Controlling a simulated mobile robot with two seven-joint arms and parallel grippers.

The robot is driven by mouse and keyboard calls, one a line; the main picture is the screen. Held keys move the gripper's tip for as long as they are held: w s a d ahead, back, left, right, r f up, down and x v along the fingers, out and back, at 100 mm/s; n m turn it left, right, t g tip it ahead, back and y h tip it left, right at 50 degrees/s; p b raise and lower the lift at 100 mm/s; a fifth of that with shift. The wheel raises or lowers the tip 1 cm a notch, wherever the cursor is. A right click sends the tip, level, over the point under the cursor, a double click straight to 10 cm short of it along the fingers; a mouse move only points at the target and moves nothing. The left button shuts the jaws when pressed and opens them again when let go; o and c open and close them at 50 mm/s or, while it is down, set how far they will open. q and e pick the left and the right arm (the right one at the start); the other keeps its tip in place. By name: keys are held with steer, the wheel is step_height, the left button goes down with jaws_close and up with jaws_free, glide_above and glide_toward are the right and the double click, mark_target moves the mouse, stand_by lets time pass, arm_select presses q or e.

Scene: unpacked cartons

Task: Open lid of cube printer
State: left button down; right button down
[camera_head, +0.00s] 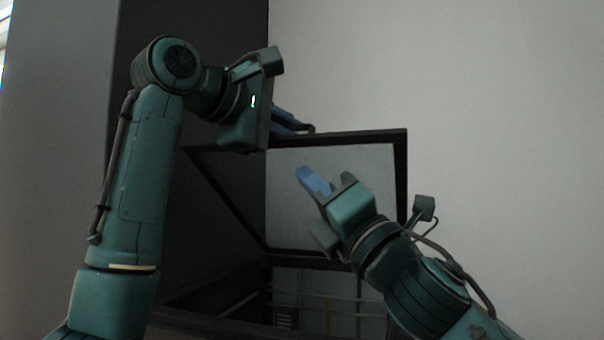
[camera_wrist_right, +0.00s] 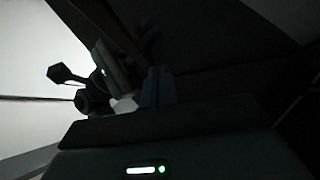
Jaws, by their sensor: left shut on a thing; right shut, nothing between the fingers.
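The cube printer's lid (camera_head: 402,165) is a dark frame around a clear pane and stands raised, tilted up above the printer's dark body (camera_head: 215,300). My left gripper (camera_head: 308,128) is at the lid's top edge, its blue fingers shut on it; the exact contact is partly hidden behind the wrist. My right gripper (camera_head: 304,174) is shut and empty, its blue fingers in front of the lid's pane in the head view. In the dark right wrist view my right gripper's fingers (camera_wrist_right: 157,88) show as a dim blue shape.
The open printer interior (camera_head: 315,303) shows rods and rails below the lid. A dark grey wall (camera_head: 60,100) or panel stands at the left, and a plain pale wall (camera_head: 500,110) is behind. The space right of the lid looks free.

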steer(key=shift+x, duration=1.35)
